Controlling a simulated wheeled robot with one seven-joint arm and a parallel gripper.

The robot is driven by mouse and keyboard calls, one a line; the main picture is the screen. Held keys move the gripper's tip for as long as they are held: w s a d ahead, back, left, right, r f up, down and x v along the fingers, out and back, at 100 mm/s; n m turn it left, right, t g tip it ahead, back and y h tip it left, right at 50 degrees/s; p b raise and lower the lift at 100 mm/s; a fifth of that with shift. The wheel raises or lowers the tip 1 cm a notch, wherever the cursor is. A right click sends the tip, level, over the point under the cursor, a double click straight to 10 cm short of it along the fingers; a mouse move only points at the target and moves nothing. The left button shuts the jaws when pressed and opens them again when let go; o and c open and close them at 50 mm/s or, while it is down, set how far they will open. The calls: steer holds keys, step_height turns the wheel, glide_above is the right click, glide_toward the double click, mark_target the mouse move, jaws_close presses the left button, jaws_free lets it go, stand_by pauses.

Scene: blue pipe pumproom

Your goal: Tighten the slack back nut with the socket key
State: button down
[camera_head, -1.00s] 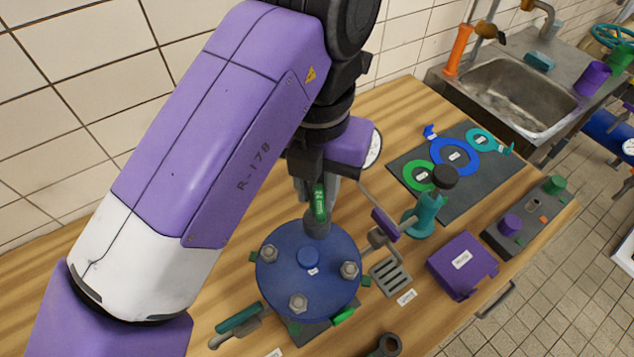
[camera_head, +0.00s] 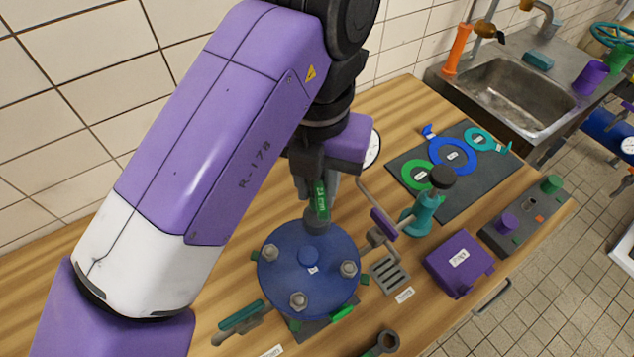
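My gripper (camera_head: 318,185) points down and is shut on the green-handled socket key (camera_head: 321,200). The key's dark socket (camera_head: 317,219) is at the back edge of the round blue flange cover (camera_head: 290,283). The back nut is hidden under the socket, and I cannot tell how far the socket is seated on it. Three other grey nuts show on the cover: left (camera_head: 270,252), right (camera_head: 349,268) and front (camera_head: 299,300). A small blue knob (camera_head: 308,256) stands in the middle of the cover.
A teal-handled tool (camera_head: 239,318) lies left of the cover. A crank with a purple grip (camera_head: 383,222), a slotted grey plate (camera_head: 389,275), a teal stand (camera_head: 422,213) and a purple box (camera_head: 460,264) stand to the right. A dark mat (camera_head: 470,190) with gaskets lies behind.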

steer(key=shift+r+p, duration=1.1)
steer(key=shift+r, duration=0.45)
